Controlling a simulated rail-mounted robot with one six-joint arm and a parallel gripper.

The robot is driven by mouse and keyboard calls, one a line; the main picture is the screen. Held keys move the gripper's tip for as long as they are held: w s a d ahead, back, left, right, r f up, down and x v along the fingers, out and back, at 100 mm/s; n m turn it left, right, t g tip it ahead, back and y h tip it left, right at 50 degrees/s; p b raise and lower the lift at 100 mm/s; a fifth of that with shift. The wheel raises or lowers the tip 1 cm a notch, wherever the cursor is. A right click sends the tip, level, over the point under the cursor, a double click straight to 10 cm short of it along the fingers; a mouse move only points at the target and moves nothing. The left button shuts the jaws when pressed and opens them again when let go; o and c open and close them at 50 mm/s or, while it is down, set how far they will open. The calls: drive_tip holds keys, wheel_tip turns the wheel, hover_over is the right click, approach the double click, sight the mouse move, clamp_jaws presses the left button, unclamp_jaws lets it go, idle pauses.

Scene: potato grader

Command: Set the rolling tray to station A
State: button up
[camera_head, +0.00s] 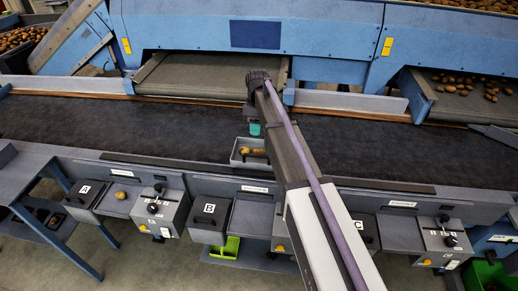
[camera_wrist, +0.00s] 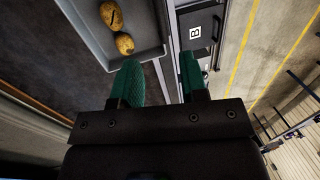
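The rolling tray (camera_head: 246,164) is a small grey open tray at the front edge of the dark belt, behind the station B box (camera_head: 210,208). Two potatoes lie in it, clearest in the wrist view, where the tray (camera_wrist: 85,35) fills the upper left. My gripper (camera_head: 255,129) has teal fingers and points down close to the tray; the arm partly hides the tray in the head view. In the wrist view my gripper (camera_wrist: 160,82) has its fingers apart, just beside the tray's near end. The station A box (camera_head: 85,189) is at the left.
The long dark belt (camera_head: 100,125) runs across behind the stations and is clear on the left. The station C box (camera_head: 370,240) is right of my arm. Control boxes with knobs (camera_head: 158,208) stand between the stations. A green bin (camera_head: 226,247) is below.

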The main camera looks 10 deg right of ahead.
drive_tip(key=f+b, duration=0.3)
drive_tip(key=s+f+b, duration=0.1)
drive_tip(key=f+b, duration=0.3)
drive_tip(key=s+a+f+b, duration=0.1)
drive_tip(key=f+b, duration=0.2)
drive_tip(key=f, duration=0.1)
drive_tip(key=shift+b, duration=0.4)
drive_tip(key=shift+r, duration=0.1)
drive_tip(key=shift+c, duration=0.4)
clamp_jaws()
